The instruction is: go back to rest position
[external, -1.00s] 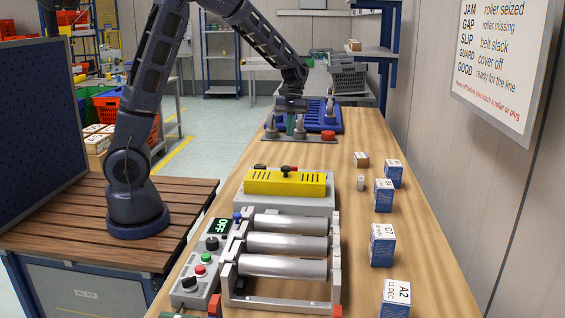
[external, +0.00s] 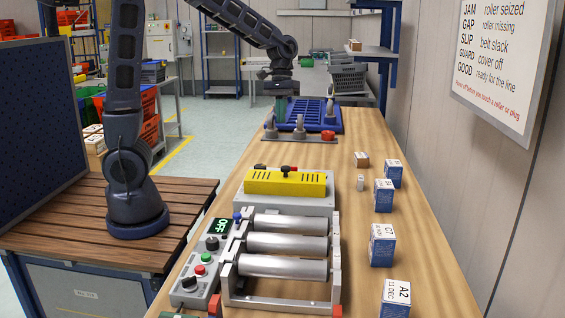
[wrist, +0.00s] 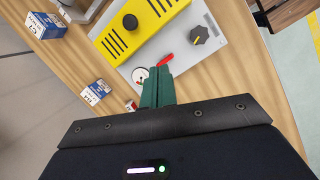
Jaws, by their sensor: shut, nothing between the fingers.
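My gripper (external: 281,106) hangs from my arm over the far part of the wooden bench, above the grey plate with posts (external: 287,138). Its green fingers (wrist: 157,88) are together with nothing visible between them in the wrist view. In the external view the fingertips appear just above or behind the posts; I cannot tell the exact gap.
A yellow cover (external: 285,183) and a roller unit (external: 284,245) with a control box (external: 205,255) fill the near bench. A blue tray (external: 322,113) lies behind the posts. Several small boxes (external: 383,195) line the right side. Bare bench lies between.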

